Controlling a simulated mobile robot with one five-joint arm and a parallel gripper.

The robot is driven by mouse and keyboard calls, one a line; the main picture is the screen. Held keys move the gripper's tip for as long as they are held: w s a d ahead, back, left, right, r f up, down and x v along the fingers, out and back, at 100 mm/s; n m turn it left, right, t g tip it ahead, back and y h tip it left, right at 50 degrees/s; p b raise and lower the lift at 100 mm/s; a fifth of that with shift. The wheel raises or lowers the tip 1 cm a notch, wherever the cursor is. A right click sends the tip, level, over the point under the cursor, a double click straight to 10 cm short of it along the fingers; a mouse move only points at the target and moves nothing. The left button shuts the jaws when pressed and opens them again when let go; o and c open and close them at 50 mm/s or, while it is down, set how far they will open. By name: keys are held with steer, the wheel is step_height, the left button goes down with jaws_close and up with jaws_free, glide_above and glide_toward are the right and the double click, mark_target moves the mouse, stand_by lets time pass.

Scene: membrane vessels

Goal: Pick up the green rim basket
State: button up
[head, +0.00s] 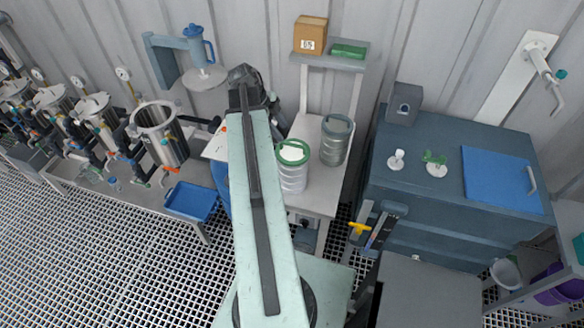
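The green rim basket (293,178) stands upright on a light bench top in the middle of the head view. It is a pale ribbed cylinder with a green ring around its top and something white inside. My pale green arm reaches up the picture just left of it, close to its left side in the picture. The dark joint at the arm's far end is above and left of the basket. My gripper's fingertips cannot be made out; the arm hides that area.
A grey-rimmed basket (335,142) stands close behind and right of the green one. A blue cabinet (450,205) stands at right. Steel vessels (160,135) and a blue tray (192,201) are at left.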

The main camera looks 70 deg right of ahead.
mark_target(292, 144)
steer(key=b+x, duration=0.2)
steer(key=shift+s+f, duration=0.1)
steer(key=shift+f, duration=0.3)
steer(key=b+x, duration=0.5)
steer(key=shift+s+d, duration=0.15)
steer(key=shift+d, duration=0.05)
steer(key=shift+r, duration=0.1)
jaws_close()
stand_by(0.8)
